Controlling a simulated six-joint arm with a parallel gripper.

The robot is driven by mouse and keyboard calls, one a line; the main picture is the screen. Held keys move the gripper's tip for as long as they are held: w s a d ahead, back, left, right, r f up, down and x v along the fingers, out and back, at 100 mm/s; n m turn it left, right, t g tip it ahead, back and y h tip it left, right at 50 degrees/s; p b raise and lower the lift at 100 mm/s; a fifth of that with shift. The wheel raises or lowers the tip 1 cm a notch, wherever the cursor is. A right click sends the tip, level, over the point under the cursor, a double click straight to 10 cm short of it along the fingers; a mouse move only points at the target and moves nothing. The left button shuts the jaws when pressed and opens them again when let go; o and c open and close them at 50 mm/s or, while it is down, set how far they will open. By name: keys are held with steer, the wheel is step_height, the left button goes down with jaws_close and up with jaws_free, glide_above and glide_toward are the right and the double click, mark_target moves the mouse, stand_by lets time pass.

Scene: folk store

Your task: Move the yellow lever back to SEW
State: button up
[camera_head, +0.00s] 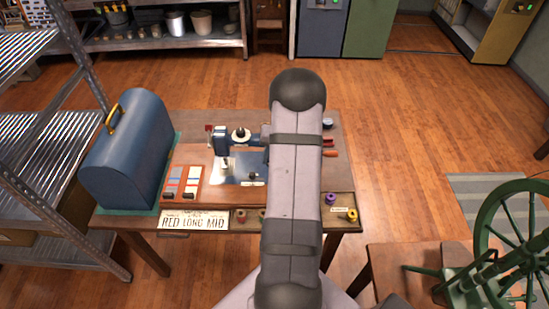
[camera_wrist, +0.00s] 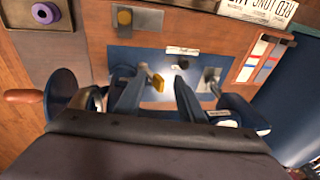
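The yellow lever (camera_wrist: 159,83) shows in the wrist view as a small tab by the blue sewing machine's bed (camera_wrist: 145,56). My gripper (camera_wrist: 160,90) is open over the machine, its two dark fingers spread with a gap between them. The lever appears in this gap, nearer the left finger; I cannot tell whether they touch. In the head view the sewing machine (camera_head: 221,142) stands on the table, its right part hidden behind my arm. The lever and my gripper are hidden there. No SEW mark is readable.
A blue domed case (camera_head: 125,150) stands left of the machine. The crank handle (camera_wrist: 24,96) sticks out beside the machine. A purple spool (camera_wrist: 45,13) and a green spinning wheel (camera_head: 508,230) are nearby.

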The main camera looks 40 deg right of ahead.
steer(key=shift+s+d, duration=0.1)
steer(key=shift+d, duration=0.05)
steer(key=shift+s+d+r, duration=0.1)
steer(key=shift+s+d, duration=0.15)
steer(key=shift+s+d, duration=0.1)
